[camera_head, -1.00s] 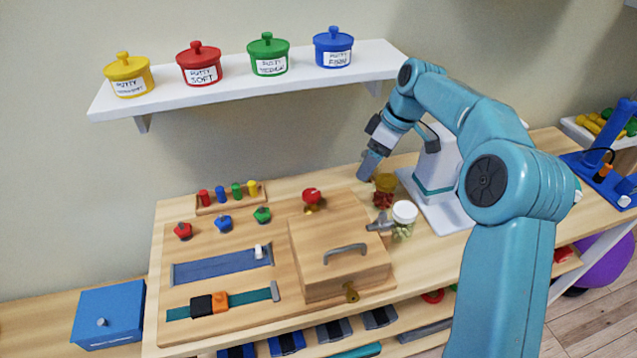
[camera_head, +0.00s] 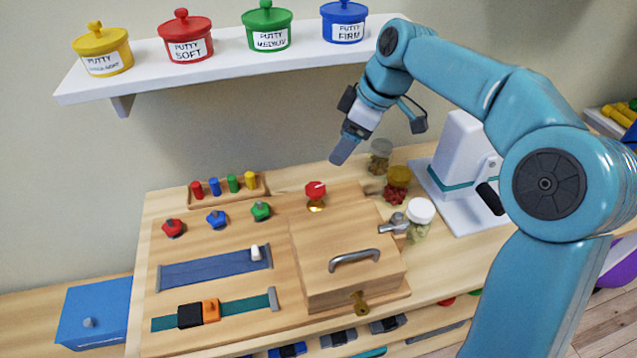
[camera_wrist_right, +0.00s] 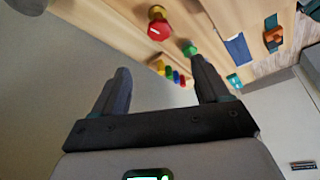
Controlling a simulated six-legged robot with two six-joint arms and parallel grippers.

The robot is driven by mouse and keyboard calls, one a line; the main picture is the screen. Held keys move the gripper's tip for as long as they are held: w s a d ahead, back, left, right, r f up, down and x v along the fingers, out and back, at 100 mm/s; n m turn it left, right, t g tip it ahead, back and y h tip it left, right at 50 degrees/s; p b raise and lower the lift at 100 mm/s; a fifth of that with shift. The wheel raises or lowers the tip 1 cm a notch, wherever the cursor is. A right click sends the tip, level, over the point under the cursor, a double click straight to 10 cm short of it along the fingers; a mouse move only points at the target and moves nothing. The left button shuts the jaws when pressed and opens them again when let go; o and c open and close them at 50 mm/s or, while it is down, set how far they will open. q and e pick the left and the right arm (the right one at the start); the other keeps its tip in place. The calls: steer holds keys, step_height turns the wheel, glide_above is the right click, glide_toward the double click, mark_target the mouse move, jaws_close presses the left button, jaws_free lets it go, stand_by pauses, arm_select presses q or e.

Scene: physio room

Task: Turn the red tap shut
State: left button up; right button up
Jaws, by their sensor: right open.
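The red tap (camera_head: 316,190) is a red knob on a brass base. It stands on the wooden board at the back, behind the wooden box. It also shows in the right wrist view (camera_wrist_right: 159,30), at the top, with a white mark on its face. My right gripper (camera_head: 342,150) is above and slightly right of the tap, apart from it. In the right wrist view its two dark fingers (camera_wrist_right: 162,85) are spread with nothing between them, and the tap lies beyond the fingertips. My left gripper is in no view.
The wooden box (camera_head: 345,268) with a grey handle stands in front of the tap. Jars, one with a white lid (camera_head: 420,212), stand to the right. A peg rack (camera_head: 228,188) and coloured knobs lie left. A white shelf (camera_head: 230,68) with putty pots hangs above.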

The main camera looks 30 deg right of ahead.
mark_target(316, 187)
steer(key=b+x, duration=0.1)
steer(key=x, duration=1.4)
steer(key=shift+s+d, duration=0.1)
steer(key=shift+d, duration=0.05)
steer(key=shift+c, duration=0.2)
steer(key=c, duration=1)
